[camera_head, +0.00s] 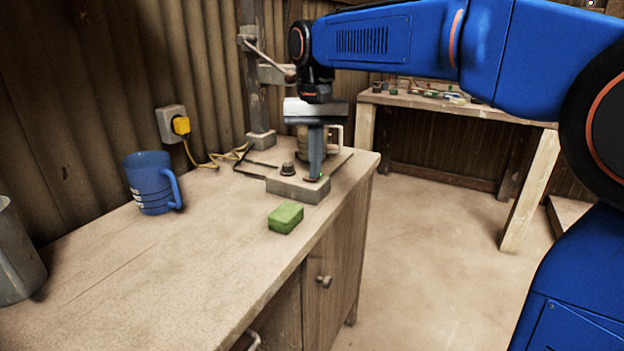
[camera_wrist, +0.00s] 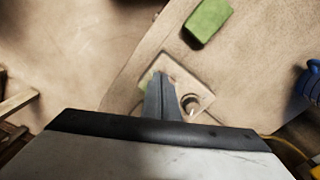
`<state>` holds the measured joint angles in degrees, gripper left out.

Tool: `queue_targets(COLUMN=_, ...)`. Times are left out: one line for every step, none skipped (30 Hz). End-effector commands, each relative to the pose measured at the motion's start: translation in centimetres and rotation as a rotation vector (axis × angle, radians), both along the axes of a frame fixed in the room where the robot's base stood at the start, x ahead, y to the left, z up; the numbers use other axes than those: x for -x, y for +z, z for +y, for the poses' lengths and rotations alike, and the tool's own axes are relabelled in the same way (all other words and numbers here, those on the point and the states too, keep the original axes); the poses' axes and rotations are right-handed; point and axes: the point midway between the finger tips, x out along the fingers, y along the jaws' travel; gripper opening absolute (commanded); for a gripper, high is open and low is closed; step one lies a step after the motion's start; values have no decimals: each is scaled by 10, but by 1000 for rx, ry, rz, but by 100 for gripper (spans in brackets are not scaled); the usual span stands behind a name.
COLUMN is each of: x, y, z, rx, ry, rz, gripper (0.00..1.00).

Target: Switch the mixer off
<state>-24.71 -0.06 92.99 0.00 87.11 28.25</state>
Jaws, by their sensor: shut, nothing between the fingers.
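The mixer's grey control box (camera_head: 291,188) sits near the bench's right edge, with a dark round knob (camera_head: 288,168) and a small green part (camera_head: 321,177) on top. The wrist view shows the box (camera_wrist: 178,66), the knob (camera_wrist: 190,104) and the green part (camera_wrist: 147,82). My gripper (camera_head: 315,178) is shut and empty, pointing down with its tips at the green part, partly covering it. I cannot tell whether the tips touch it. The mixer's upright post (camera_head: 252,100) stands behind on its base; my gripper hides much of the mixer.
A green sponge-like block (camera_head: 286,217) lies in front of the box. A blue mug (camera_head: 150,183) stands to the left, and a grey metal container (camera_head: 15,255) at the far left. A yellow plug (camera_head: 181,125) and cable run along the wall side. The bench's front middle is clear.

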Motion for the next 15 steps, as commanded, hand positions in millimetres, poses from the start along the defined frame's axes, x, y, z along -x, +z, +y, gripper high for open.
queue_targets(x=0, y=-1, z=0, rx=0, ry=0, rz=0, gripper=0)
queue_targets(x=0, y=-1, z=0, rx=0, ry=0, rz=0, gripper=0)
queue_targets(x=0, y=-2, z=0, rx=0, ry=0, rz=0, gripper=0)
queue_targets(x=0, y=-2, z=0, rx=0, ry=0, rz=0, gripper=0)
queue_targets(x=0, y=-2, z=0, rx=0, ry=0, rz=0, gripper=0)
queue_targets(x=0, y=-3, z=0, rx=0, ry=0, rz=0, gripper=0)
queue_targets(x=0, y=-3, z=0, rx=0, ry=0, rz=0, gripper=0)
queue_targets(x=0, y=-4, z=0, rx=0, ry=0, rz=0, gripper=0)
queue_targets(x=0, y=-4, z=0, rx=0, ry=0, rz=-1, gripper=0)
queue_targets(x=0, y=-4, z=0, rx=0, ry=0, rz=-1, gripper=0)
queue_targets(x=0, y=-5, z=0, rx=0, ry=0, rz=-1, gripper=0)
queue_targets(x=0, y=-5, z=0, rx=0, ry=0, rz=-1, gripper=0)
queue_targets(x=0, y=-6, z=0, rx=0, ry=0, rz=-1, gripper=0)
queue_targets(x=0, y=-6, z=0, rx=0, ry=0, rz=-1, gripper=0)
queue_targets(x=0, y=-6, z=0, rx=0, ry=0, rz=0, gripper=0)
